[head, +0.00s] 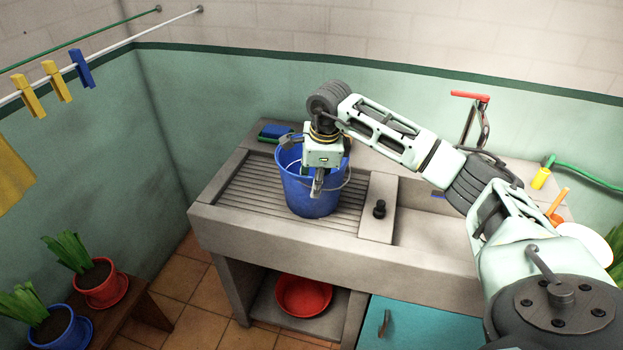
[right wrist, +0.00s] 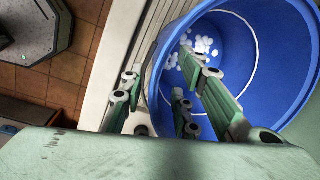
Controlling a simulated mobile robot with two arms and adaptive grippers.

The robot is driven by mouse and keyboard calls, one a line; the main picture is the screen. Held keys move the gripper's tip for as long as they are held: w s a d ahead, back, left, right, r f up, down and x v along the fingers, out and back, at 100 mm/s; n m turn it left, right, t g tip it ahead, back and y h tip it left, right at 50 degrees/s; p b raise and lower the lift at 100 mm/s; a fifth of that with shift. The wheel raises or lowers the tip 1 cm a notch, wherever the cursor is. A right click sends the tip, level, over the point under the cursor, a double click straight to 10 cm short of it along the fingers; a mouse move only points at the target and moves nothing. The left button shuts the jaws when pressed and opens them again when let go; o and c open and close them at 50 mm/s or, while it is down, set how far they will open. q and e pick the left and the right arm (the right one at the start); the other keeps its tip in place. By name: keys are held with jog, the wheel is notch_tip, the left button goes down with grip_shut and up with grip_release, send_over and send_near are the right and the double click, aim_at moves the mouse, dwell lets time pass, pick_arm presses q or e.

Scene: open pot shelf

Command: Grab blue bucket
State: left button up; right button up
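The blue bucket (head: 309,204) stands upright on the ribbed drainboard of the sink, left of the basin. Its open top with white spots inside shows in the right wrist view (right wrist: 285,70). My right gripper (head: 317,180) points down at the bucket's near rim. In the right wrist view my right gripper (right wrist: 160,68) is open, with one finger outside the bucket wall and the other over its inside. The rim lies between the fingers, with gaps visible. The bucket's wire handle hangs at the right side. My left gripper is not in view.
The concrete sink (head: 270,232) has a black plug (head: 379,209) and a red-handled tap (head: 470,96). A green and blue sponge-like item (head: 274,131) lies behind the bucket. A red basin (head: 303,295) sits on the shelf below. Potted plants stand at left on a bench.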

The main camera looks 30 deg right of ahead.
aim_at(313, 205)
jog(key=f, duration=0.3)
jog(key=f+p, duration=0.1)
jog(key=f, duration=0.1)
jog(key=shift+w, duration=0.35)
jog(key=shift+w+f, duration=0.1)
jog(key=shift+f, duration=0.2)
jog(key=c, duration=0.4)
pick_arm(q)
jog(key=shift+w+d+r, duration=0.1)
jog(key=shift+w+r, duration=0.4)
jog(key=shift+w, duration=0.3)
pick_arm(e)
grip_shut()
